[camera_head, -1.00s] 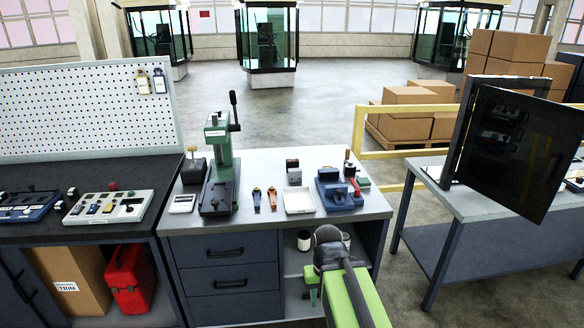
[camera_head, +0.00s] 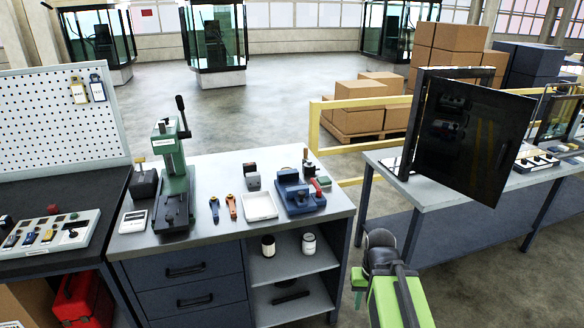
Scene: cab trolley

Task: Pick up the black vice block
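Several dark pieces are in view, and I cannot tell for sure which is the black vice block. A long flat black piece (camera_head: 290,297) lies on the lower shelf of the middle bench. A black block with a knob on top (camera_head: 145,182) stands at the bench top's left, and a small dark block (camera_head: 252,177) stands behind the white tray. The blue vice (camera_head: 301,194) is at the right of the bench top. My gripper (camera_head: 358,286) shows only in part, beside the bench's right side and mostly hidden by my green arm; its fingers are too small to read.
A green press (camera_head: 175,185), two small hand tools and a white tray (camera_head: 259,206) are on the bench top. Two jars stand on the upper shelf. A right-hand table (camera_head: 445,200) carries a dark open panel (camera_head: 470,140). Floor shows between bench and table.

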